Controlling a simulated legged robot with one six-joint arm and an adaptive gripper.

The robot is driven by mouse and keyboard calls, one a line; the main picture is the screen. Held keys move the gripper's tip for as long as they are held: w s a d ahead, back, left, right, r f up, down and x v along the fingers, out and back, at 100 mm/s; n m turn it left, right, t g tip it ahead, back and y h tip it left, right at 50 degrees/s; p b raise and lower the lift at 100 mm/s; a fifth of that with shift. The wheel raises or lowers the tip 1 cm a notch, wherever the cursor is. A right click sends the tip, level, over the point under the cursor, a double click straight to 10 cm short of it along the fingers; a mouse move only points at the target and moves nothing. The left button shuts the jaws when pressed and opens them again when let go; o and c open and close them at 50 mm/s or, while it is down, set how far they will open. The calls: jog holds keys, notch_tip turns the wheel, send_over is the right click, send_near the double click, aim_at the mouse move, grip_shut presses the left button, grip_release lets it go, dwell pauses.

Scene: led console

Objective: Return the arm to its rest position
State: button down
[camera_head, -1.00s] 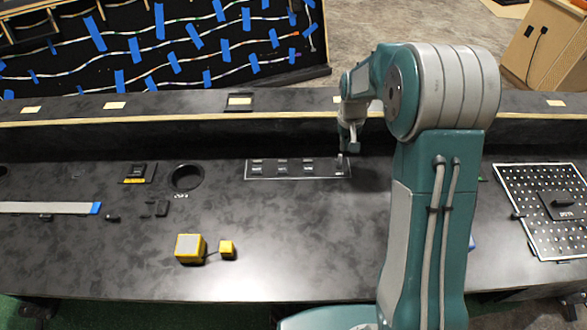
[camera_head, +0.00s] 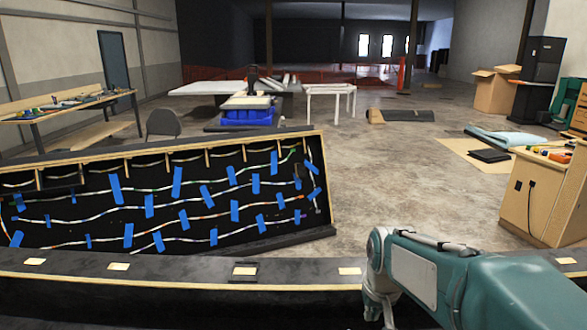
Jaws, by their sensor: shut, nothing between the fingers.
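My teal arm (camera_head: 500,285) reaches in from the lower right corner, its forearm lying low across the front of the view. Its wrist (camera_head: 376,247) is at the left end of the forearm. My gripper (camera_head: 386,314) points down from the wrist at the bottom edge, partly cut off by the frame. It is shut and holds nothing. It shows in front of the console's back ledge (camera_head: 190,275). The console's work surface with its parts is out of view below.
A slanted black panel (camera_head: 75,215) with light strips and blue tape stands behind the ledge at left. A wooden cabinet (camera_head: 530,205) stands at right. Open concrete floor (camera_head: 400,165) lies between them. Tables and boxes stand farther back.

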jog(key=s+r+t, duration=0.1)
jog(key=s+r, duration=0.1)
jog(key=s, duration=0.7)
jog(key=s+r+t, duration=0.2)
jog(key=s+r, duration=0.1)
jog(key=s, duration=0.6)
jog(key=shift+r, duration=0.2)
